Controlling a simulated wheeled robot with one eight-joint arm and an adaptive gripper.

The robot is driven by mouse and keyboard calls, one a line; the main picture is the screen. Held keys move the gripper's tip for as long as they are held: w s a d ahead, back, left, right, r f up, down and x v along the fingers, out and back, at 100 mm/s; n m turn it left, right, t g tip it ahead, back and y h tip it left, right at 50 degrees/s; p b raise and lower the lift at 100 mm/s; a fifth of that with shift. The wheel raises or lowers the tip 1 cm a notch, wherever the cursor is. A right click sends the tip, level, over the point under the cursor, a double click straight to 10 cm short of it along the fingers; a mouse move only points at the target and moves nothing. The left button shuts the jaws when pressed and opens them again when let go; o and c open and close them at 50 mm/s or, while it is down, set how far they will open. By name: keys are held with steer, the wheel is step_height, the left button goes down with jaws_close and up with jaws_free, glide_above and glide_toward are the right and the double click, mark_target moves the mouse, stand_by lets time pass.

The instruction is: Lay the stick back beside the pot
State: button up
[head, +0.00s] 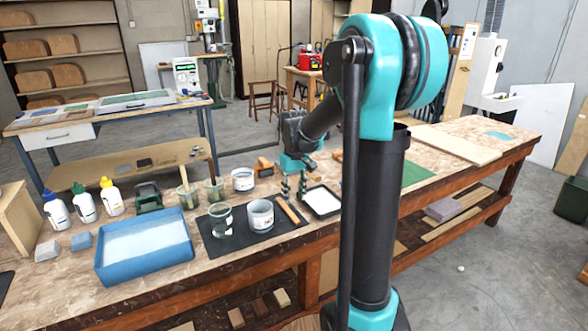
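A wooden stick (288,212) lies slanted at the right end of the dark mat (240,247). It is just right of a grey-white labelled pot (261,218) and looks apart from it. My gripper (294,188) points down behind the stick's far end, its two dark fingers apart with a gap between them. Nothing shows between the fingers. I cannot tell how high the fingertips are above the bench.
A glass jar (221,222) stands left of the pot, and a blue tray (145,246) further left. Behind are jars with upright sticks (187,195) and another labelled pot (243,180). A black tray with white contents (322,201) is close right of my gripper.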

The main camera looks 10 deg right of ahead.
step_height(320, 180, up, 11)
steer(key=s+d+f+m+t, duration=0.3)
steer(key=s+f+t, duration=0.1)
steer(key=s+f, duration=1.6)
steer(key=shift+s, duration=0.8)
